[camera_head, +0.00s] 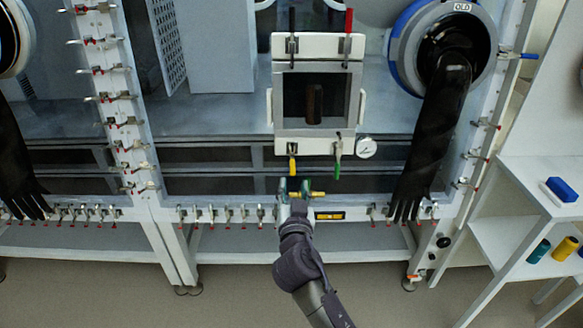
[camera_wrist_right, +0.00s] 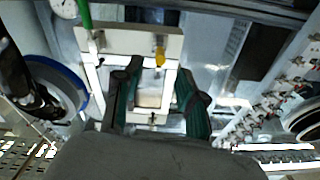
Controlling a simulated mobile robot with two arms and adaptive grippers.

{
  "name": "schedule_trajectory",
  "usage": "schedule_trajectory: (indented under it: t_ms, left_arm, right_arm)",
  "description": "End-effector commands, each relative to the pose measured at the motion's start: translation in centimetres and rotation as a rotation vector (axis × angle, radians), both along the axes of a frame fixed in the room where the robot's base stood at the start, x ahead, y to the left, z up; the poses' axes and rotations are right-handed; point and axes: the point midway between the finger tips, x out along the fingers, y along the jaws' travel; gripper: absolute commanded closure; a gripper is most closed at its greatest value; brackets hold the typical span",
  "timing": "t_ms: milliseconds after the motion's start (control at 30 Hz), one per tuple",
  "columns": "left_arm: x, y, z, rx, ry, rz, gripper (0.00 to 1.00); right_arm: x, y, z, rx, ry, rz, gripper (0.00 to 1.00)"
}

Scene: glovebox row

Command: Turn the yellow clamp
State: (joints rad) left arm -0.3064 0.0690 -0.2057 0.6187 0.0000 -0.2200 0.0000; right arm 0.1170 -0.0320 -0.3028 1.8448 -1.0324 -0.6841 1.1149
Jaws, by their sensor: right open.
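The yellow clamp (camera_head: 292,166) has a yellow handle that hangs down at the lower left corner of the small white-framed hatch (camera_head: 305,139). My right gripper (camera_head: 294,187) is below the clamp, open and apart from it in the head view. In the right wrist view the yellow clamp (camera_wrist_right: 160,55) shows beyond the gap between the two dark green fingers of my right gripper (camera_wrist_right: 158,70). Nothing is held between the fingers. My left gripper is in neither view.
A green-handled clamp (camera_head: 337,157) and a round gauge (camera_head: 366,148) are right of the yellow clamp. Red and black handles stand above the hatch. A black glove (camera_head: 432,135) hangs at the right. A yellow level (camera_head: 329,216) sits on the lower rail.

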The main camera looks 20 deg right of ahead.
Motion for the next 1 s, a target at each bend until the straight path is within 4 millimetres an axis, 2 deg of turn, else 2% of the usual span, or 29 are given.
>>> schedule_trajectory:
  t_ms: [100, 300, 500, 767, 867, 1000]
  left_arm:
    - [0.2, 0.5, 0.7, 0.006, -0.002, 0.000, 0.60]
    - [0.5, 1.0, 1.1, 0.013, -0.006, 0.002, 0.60]
    - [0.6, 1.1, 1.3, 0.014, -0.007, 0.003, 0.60]
    - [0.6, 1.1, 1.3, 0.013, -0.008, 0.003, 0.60]
    - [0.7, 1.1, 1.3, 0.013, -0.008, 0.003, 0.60]
    - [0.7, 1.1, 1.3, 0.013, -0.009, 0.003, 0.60]
  right_arm:
    - [2.6, -0.7, 0.2, -0.004, 0.001, -0.001, 0.60]
    - [5.6, -1.5, 0.1, -0.003, 0.002, 0.000, 0.60]
    - [6.8, -1.9, -0.1, -0.001, 0.002, 0.000, 0.60]
    - [6.9, -1.9, -0.1, 0.000, 0.003, 0.001, 0.60]
    - [6.9, -1.9, -0.1, 0.000, 0.003, 0.001, 0.73]
    - [6.9, -1.9, -0.1, 0.000, 0.003, 0.001, 0.96]
